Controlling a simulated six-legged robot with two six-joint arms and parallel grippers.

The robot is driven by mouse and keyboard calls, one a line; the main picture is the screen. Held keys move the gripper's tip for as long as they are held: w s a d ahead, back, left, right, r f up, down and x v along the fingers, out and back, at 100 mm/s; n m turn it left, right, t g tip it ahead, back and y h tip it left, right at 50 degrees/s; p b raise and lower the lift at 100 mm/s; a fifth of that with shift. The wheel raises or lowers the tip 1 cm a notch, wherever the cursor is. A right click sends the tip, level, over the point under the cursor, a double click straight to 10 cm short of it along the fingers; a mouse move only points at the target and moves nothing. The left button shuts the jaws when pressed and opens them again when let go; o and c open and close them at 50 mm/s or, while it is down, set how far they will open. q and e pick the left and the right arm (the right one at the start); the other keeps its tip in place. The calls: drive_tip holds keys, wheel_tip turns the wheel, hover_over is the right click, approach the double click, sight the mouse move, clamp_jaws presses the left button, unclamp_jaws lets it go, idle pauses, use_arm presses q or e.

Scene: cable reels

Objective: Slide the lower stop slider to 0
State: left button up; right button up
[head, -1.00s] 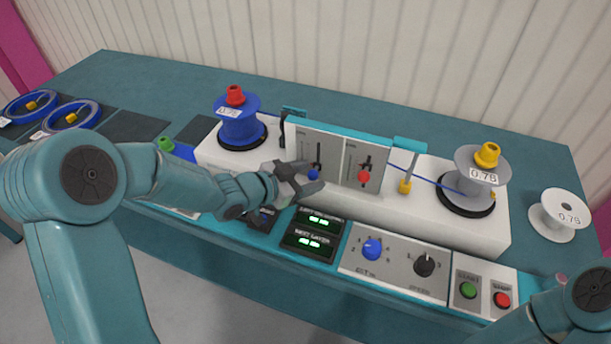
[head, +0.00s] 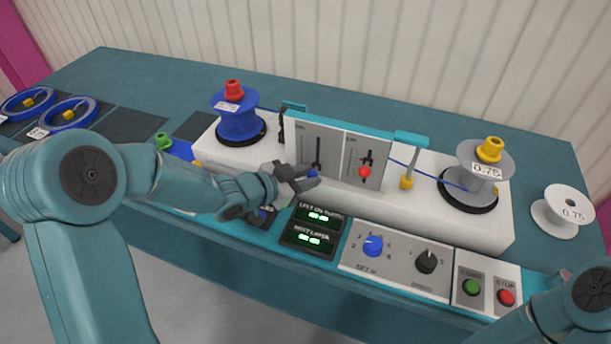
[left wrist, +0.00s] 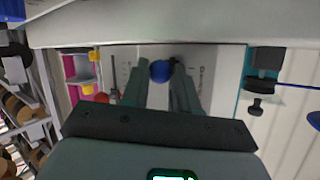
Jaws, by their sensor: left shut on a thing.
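The upright panel (head: 336,152) on the white machine carries two vertical sliders, one with a blue knob (head: 313,174) and one with a red knob (head: 365,172). The labels are too small to read, so I cannot tell by name which is the lower stop. My left gripper (head: 308,178) is shut on the blue knob, which sits low on its slot. In the left wrist view the blue knob (left wrist: 161,71) lies between the two fingers. The red knob also shows there (left wrist: 101,97), apart from the fingers. My right gripper is out of view.
A blue reel (head: 238,124) stands left of the panel and a grey reel (head: 478,177) right of it, with a blue cable running to the grey reel. Below are green displays (head: 318,216), a blue dial (head: 372,246), a black dial (head: 427,261) and start and stop buttons (head: 506,297).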

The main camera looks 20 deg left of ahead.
use_arm(q)
drive_tip(key=shift+f, duration=0.15)
drive_tip(key=o, duration=1.1)
drive_tip(key=shift+c, duration=0.2)
drive_tip(key=p+v, duration=0.2)
drive_tip(key=v, duration=1.4)
drive_tip(key=shift+s, duration=0.2)
drive_tip(key=shift+s+a, duration=0.1)
drive_tip(key=shift+a, duration=0.1)
